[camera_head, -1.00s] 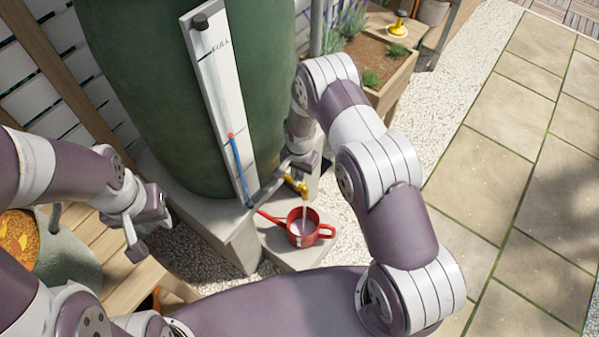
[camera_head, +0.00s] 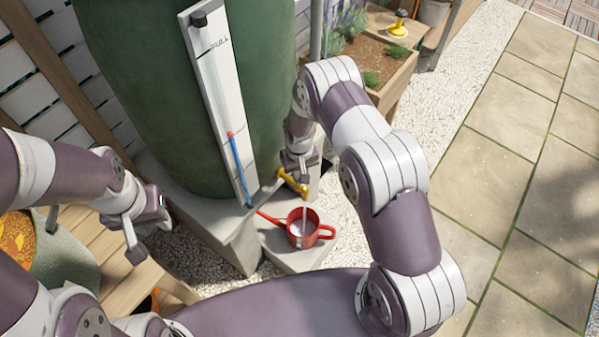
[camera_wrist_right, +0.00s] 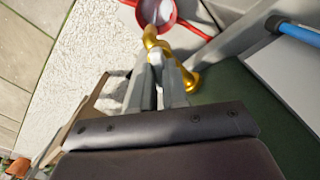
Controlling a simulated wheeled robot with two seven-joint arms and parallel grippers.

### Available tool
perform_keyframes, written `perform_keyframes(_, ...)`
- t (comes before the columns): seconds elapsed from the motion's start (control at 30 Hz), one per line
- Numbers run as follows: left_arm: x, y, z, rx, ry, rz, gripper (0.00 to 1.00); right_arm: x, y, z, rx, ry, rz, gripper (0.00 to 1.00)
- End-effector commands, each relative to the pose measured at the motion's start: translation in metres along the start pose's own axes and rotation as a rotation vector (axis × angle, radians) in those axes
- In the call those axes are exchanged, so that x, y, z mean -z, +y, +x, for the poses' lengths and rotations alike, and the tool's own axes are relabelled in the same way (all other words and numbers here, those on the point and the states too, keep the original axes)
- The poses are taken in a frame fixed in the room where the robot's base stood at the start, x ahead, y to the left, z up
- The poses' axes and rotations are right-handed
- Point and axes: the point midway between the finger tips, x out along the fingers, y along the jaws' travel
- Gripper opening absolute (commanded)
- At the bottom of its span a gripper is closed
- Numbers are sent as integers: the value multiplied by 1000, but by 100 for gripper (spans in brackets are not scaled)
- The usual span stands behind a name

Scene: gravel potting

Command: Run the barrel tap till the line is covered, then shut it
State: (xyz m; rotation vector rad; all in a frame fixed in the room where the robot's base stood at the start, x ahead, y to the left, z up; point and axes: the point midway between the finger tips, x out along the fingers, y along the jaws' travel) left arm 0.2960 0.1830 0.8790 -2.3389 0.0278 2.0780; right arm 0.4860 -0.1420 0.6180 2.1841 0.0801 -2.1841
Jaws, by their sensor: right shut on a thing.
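The green barrel (camera_head: 130,80) stands with a yellow brass tap (camera_head: 291,181) low on its front. My right gripper (camera_head: 301,165) is shut on the tap's handle; in the right wrist view its fingers (camera_wrist_right: 160,85) meet the brass tap (camera_wrist_right: 190,80). A thin pale stream runs from the spout into the red pot (camera_head: 294,240) below, also in the right wrist view (camera_wrist_right: 170,22). Pale water shows inside the pot; I cannot make out a line in it. My left gripper (camera_head: 146,232) is open and empty, left of the barrel's stand.
A white gauge board (camera_head: 215,80) marked FULL, with a blue tube (camera_head: 240,170), is on the barrel's front. Concrete blocks (camera_head: 225,235) carry the barrel and pot. A wooden table (camera_head: 120,270) is at left. A planter (camera_head: 395,80) is behind; paving (camera_head: 480,170) is clear at right.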

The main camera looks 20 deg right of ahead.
Motion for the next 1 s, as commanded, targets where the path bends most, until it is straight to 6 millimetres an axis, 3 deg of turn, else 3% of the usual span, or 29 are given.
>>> perform_keyframes(0.7, 0, 0, 0, 0, 0, 0, 34, 0, 0, 0, 0, -1, -66, 0)
perform_keyframes(0.73, 0, 0, 0, 0, 0, 0, 34, 0, 0, 0, 0, -1, -66, 24)
perform_keyframes(0.8, 0, 0, 0, 0, 0, 0, 34, 0, 0, 0, 0, -1, -66, 39)
perform_keyframes(1.0, 0, 0, 1, 0, 0, 0, 34, 0, 0, 0, 0, -1, -66, 39)
